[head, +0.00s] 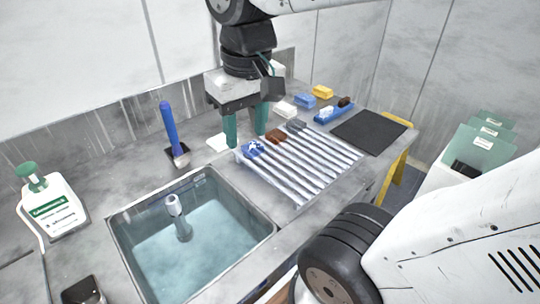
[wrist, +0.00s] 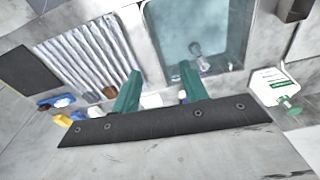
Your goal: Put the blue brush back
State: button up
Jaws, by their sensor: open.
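A blue-handled tool (head: 169,125), which looks like the blue brush, stands upright on a small dark base (head: 179,156) behind the sink. My gripper (head: 246,141) is open with nothing between its green fingers. It is to the right of the blue handle and apart from it, above the back left end of a ribbed rack (head: 310,172). A blue-and-white piece (head: 253,149) and a brown block (head: 275,136) lie on the rack's back edge.
A water-filled sink (head: 122,250) with a faucet (head: 178,212) is at front left. A soap bottle (head: 55,207) stands left.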

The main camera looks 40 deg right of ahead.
jog(key=s+f, duration=0.3)
jog(key=s, duration=0.2)
jog(key=shift+s+d+f+n, duration=0.15)
jog(key=shift+s+f+n, duration=0.1)
jog(key=shift+s+n, duration=0.1)
